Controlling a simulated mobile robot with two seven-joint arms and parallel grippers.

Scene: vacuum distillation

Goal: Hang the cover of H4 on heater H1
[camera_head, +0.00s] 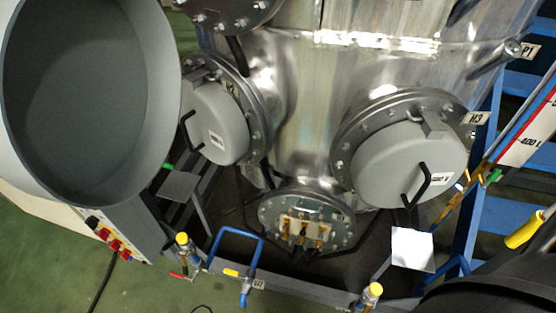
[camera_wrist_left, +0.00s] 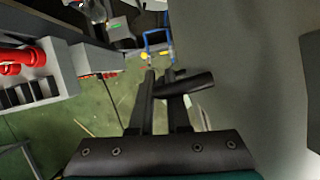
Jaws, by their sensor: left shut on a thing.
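A large grey round cover (camera_head: 95,100) fills the left of the head view, its open hollow side towards me. In the left wrist view the cover (camera_wrist_left: 250,75) is the grey wall on the right. My left gripper (camera_wrist_left: 168,82) is shut on its black bar handle; the cover hides this gripper in the head view. A flange with bare copper terminals (camera_head: 305,230) sits uncovered low on the steel vessel; I cannot read which heater it is. The cover is in the air, apart from that flange. My right gripper is not in view.
Grey covers with black handles sit on the H2 flange (camera_head: 215,130) and the H3 flange (camera_head: 410,165). Blue pipework (camera_head: 237,240) and yellow-capped valves (camera_head: 375,290) stand in front of the low flange. Blue steps (camera_head: 510,215) are at the right. A control box (camera_head: 105,235) is at lower left.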

